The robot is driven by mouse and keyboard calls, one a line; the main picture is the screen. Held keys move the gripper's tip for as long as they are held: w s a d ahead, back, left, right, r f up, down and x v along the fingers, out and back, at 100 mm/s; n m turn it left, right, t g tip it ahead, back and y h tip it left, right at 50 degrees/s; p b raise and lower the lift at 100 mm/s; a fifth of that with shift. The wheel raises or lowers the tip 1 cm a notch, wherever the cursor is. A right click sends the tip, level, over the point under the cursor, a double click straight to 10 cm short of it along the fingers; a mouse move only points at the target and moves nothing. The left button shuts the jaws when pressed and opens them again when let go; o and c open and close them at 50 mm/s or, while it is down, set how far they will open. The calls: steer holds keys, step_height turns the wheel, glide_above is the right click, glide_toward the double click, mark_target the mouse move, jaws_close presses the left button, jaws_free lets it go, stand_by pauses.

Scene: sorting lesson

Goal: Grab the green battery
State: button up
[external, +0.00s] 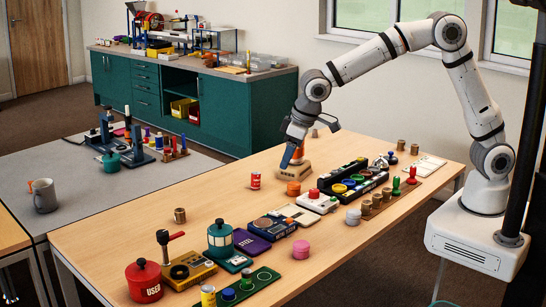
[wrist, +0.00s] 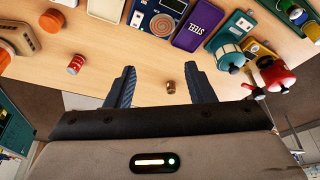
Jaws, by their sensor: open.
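A small green cylinder (external: 246,278), likely the green battery, stands in a dark green tray (external: 275,284) at the near left end of the wooden table.
A yellow can (external: 208,297) and blue cylinder (external: 228,294) stand close to the green one. A red tank (external: 144,282) and a teal pot (external: 220,240) are nearby. A red can (external: 255,180) and brass weight (external: 179,215) stand alone. The table's left-middle is mostly clear.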

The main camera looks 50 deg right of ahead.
steer(key=s+a+f+n, duration=0.1)
steer(key=s+a+f, duration=0.15)
steer(key=a, duration=0.45)
steer(key=s+a+f+n, duration=0.1)
steer(key=s+a+f, duration=0.15)
steer(key=a, duration=0.35)
steer(key=n+y, duration=0.1)
steer(key=y, duration=0.1)
glide_above(247, 270)
steer(key=s+d, duration=0.1)
steer(key=s, duration=0.1)
step_height(247, 270, down, 8)
steer(key=x, duration=0.6)
steer(key=shift+w+d+f+p, duration=0.15)
steer(key=shift+d+f+p, duration=0.2)
steer(key=shift+f, duration=0.1)
jaws_close()
